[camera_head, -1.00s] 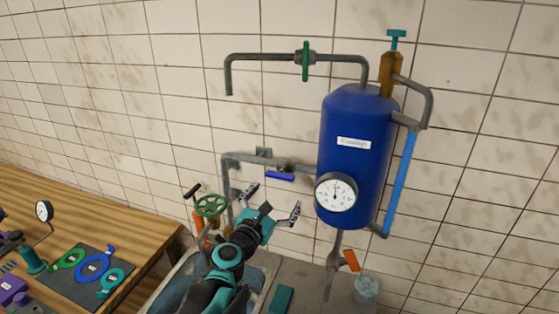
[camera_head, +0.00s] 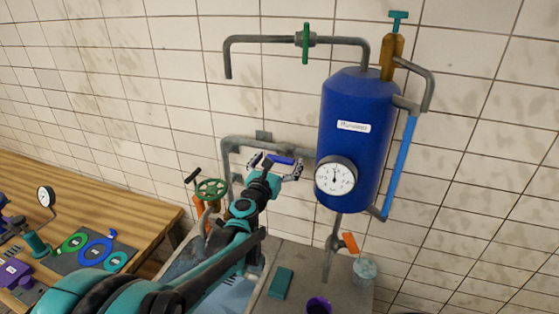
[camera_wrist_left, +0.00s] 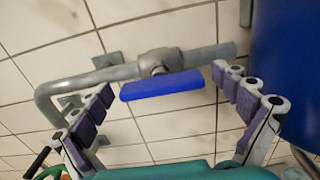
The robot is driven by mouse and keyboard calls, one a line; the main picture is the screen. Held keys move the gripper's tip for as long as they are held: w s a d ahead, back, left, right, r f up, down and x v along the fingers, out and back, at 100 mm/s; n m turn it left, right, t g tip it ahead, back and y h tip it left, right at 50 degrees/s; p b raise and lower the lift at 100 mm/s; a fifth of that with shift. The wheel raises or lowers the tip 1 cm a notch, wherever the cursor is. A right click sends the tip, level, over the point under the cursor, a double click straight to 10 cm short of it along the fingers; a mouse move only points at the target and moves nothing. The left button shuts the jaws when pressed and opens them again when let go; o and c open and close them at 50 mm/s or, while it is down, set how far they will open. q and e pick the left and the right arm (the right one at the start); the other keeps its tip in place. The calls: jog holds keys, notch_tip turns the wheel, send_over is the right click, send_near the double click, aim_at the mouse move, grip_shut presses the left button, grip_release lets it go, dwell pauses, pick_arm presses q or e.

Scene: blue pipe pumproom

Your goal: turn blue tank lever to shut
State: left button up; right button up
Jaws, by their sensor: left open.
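The blue lever (camera_wrist_left: 162,84) sits on a valve of the grey pipe (camera_wrist_left: 100,76) left of the blue tank (camera_head: 352,135). In the left wrist view the lever lies roughly along the pipe, tilted slightly. In the head view the lever (camera_head: 283,160) shows between the fingers of my left gripper (camera_head: 276,168). My left gripper is open, and in the left wrist view its two fingers (camera_wrist_left: 165,115) stand wide on either side of the lever, with no contact seen. My right gripper is not in view.
A round gauge (camera_head: 335,176) is on the tank front, right of my gripper. A green handwheel (camera_head: 211,189) stands to the left. An orange lever (camera_head: 349,242) is below the tank. A wooden bench (camera_head: 90,195) with parts is at left.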

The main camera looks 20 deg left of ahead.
pick_arm(q)
jog(key=c, duration=1.2)
jog(key=shift+o, duration=0.2)
jog(key=shift+m, duration=0.3)
jog(key=m, duration=0.3)
jog(key=shift+m, duration=0.4)
jog(key=m+b, duration=0.1)
jog(key=m, duration=0.3)
jog(key=shift+d+m, duration=0.1)
jog(key=shift+m, duration=0.2)
jog(key=m, duration=0.4)
jog(key=shift+f, duration=0.1)
jog(key=m, duration=0.5)
jog(key=shift+f, duration=0.1)
